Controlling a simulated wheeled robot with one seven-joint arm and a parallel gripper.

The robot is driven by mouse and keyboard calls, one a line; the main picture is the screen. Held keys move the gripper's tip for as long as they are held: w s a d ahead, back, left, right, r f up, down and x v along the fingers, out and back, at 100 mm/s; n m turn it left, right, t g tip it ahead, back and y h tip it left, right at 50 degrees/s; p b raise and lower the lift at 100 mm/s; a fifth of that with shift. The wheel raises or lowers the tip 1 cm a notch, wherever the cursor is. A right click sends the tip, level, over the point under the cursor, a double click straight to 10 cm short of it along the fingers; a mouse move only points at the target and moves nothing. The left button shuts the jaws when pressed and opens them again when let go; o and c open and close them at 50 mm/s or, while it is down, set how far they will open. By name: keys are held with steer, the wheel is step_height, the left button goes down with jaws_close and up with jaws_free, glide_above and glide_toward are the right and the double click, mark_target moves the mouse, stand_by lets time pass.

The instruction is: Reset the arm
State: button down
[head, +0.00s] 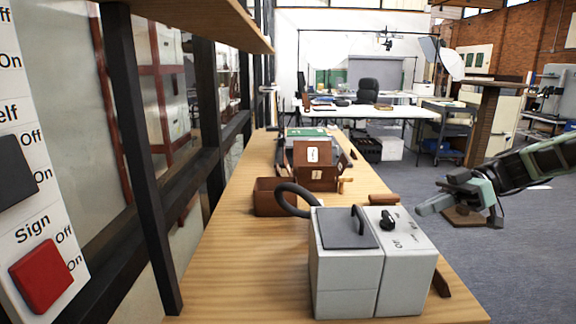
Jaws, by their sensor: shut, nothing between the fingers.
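My gripper (430,208) is at the right, at the end of my arm, which reaches in from the right edge. Its fingers point left and are shut with nothing between them. It hangs in the air beyond the right edge of the wooden table (228,262), to the right of and higher than the grey box (345,285). The gripper looks apart from the box. The grey box has a dark lid with a handle on its left part, and a black knob with an On marking on its right part.
A black ring (291,199) stands behind the grey box. Brown boxes (315,165) and a small brown bin (272,199) stand farther back on the table. A panel with a red switch (41,273) is at the left. Open floor (520,240) lies right of the table.

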steer(key=s+a+f+m+g+h+p, duration=0.25)
steer(key=s+a+h, duration=0.55)
steer(key=s+a, duration=0.55)
steer(key=s+r+m+t+h+p, duration=0.1)
steer(key=s+m+t+h, duration=0.3)
steer(key=s, duration=1.1)
steer(key=shift+s+a+r+m+t+h+p, duration=0.3)
steer(key=shift+m+h+p, duration=0.3)
steer(key=shift+m+p, duration=0.45)
